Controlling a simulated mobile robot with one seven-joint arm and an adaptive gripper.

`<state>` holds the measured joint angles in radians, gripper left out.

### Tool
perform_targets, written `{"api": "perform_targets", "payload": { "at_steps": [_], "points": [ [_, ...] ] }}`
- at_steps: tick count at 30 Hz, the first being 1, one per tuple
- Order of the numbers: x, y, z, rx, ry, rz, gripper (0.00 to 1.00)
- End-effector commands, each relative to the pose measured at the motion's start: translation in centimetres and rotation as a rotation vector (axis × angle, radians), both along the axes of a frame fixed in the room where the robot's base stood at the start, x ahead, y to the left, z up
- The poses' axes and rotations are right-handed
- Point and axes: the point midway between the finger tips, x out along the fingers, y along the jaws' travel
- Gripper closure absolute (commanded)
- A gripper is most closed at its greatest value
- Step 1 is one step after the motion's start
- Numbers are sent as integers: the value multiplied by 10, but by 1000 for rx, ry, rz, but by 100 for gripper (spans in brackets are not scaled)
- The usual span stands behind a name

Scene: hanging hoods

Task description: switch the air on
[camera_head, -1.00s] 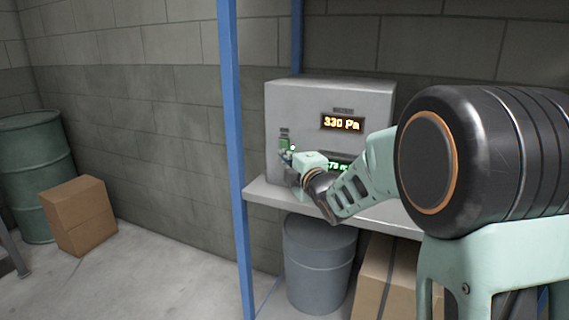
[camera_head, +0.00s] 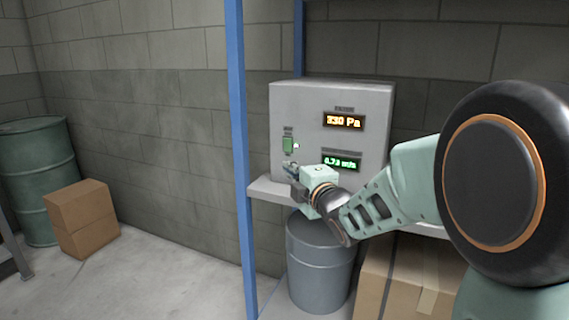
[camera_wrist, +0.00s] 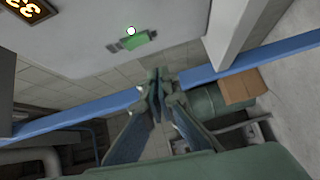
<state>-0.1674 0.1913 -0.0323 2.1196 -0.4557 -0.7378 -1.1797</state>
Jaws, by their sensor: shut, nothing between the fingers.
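A grey control box (camera_head: 300,102) stands on the shelf. On its front left is a green switch (camera_head: 288,146) with a small bright white spot beside it. The green switch (camera_wrist: 139,41) also shows in the wrist view, with the white round spot at its edge. My gripper (camera_head: 289,167) is just below the switch in the head view, apart from it. In the wrist view my gripper (camera_wrist: 156,80) has its fingertips together and nothing between them. An orange display (camera_head: 343,121) reads 330 Pa. A green display (camera_head: 341,161) seems to read 0.73 m/s.
A blue post (camera_head: 238,150) rises left of the box. The shelf (camera_head: 267,188) runs under the box. A grey bin (camera_head: 320,265) and a cardboard box (camera_head: 405,275) stand below. A green drum (camera_head: 38,180) and cartons (camera_head: 82,218) are at the left.

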Motion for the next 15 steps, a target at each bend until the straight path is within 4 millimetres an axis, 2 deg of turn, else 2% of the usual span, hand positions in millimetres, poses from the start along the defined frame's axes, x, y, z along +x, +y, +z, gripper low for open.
{"api": "perform_targets", "payload": {
  "at_steps": [1,6,15],
  "points": [
    [-9,-5,0,-1,0,-1,100],
    [-31,-15,-3,-1,1,-1,100],
    [-43,-21,-4,-1,0,0,100]
  ]
}}
